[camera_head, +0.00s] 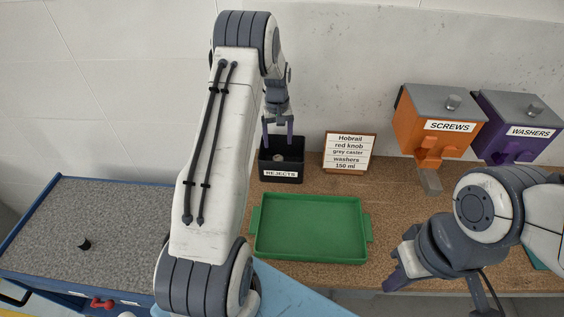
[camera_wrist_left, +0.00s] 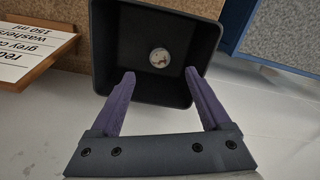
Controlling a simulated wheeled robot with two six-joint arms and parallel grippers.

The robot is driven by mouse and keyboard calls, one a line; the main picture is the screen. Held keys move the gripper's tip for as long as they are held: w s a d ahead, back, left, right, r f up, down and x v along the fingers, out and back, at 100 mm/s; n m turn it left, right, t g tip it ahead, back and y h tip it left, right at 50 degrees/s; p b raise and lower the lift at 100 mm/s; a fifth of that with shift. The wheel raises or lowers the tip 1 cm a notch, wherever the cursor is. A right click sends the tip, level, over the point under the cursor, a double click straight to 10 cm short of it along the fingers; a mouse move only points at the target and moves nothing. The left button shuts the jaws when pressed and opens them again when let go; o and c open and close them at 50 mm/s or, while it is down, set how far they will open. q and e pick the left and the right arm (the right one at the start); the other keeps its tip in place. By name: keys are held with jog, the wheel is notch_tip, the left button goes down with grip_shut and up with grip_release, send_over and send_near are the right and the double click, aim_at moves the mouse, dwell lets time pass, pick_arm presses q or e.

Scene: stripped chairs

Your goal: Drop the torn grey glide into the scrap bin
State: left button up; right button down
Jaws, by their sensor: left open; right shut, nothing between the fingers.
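The scrap bin is a small black box (camera_head: 282,175) labelled "REJECTS" at the back of the bench; it also shows in the left wrist view (camera_wrist_left: 100,45). A small round pale-grey glide (camera_wrist_left: 160,58) with a brownish mark lies on the bin's floor, apart from the fingers; it shows faintly in the head view (camera_head: 278,158). My left gripper (camera_head: 278,137) is open and empty, its purple fingers (camera_wrist_left: 160,73) pointing down at the bin's opening. My right gripper (camera_head: 391,284) is low at the right over the bench front, shut and empty.
An empty green tray (camera_head: 310,258) lies in front of the bin. A sign card (camera_head: 348,152) stands right of it. An orange "SCREWS" dispenser (camera_head: 432,125) and purple "WASHERS" dispenser (camera_head: 520,130) hang farther right. A grey-topped blue cabinet (camera_head: 100,220) with a small black piece (camera_head: 84,244) is left.

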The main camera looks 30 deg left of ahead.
pick_arm(q)
notch_tip(320, 180, up, 10)
jog(key=b, duration=0.2)
jog(key=shift+f+b, duration=0.15)
jog(key=shift+b, duration=0.15)
jog(key=shift+d, duration=0.1)
jog(key=s+d+r+m+b, duration=0.15)
jog(key=s+d+m, duration=0.35)
jog(key=d, duration=0.8)
jog(key=s+d+r+m, duration=0.3)
jog(key=s+d, duration=0.4)
jog(key=d, duration=0.6)
jog(key=s+d+f+m, duration=0.2)
jog(key=s+m, duration=0.2)
jog(key=s, duration=0.6)
jog(key=s+d+f+m+h+b, duration=0.1)
jog(key=s+d+m, duration=0.2)
jog(key=s, duration=0.8)
jog(key=shift+s+d+f+m, duration=0.3)
jog(key=shift+f+m, duration=0.1)
jog(key=shift+m, duration=0.1)
